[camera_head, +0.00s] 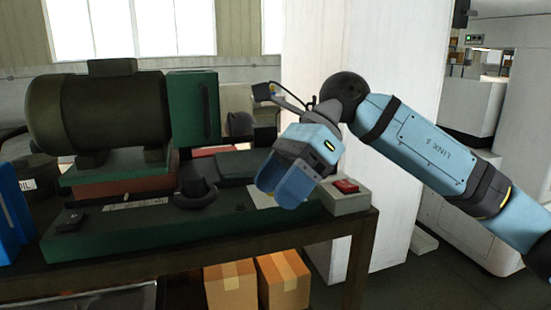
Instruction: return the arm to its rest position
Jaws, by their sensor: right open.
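My right arm comes in from the right edge, its blue links reaching up and then down to the gripper. My right gripper (283,190) hangs above the right part of the workbench, its blue fingers pointing down and left. The fingers look empty. It is left of a small grey box with a red switch (346,186) and hides part of the green machine base behind it. My left gripper does not show.
A dark workbench (225,243) carries a green machine (150,227) with a large motor (95,108). A blue container (12,215) stands at the left edge. Cardboard boxes (231,289) sit under the bench. A white pillar (400,200) stands behind my right arm.

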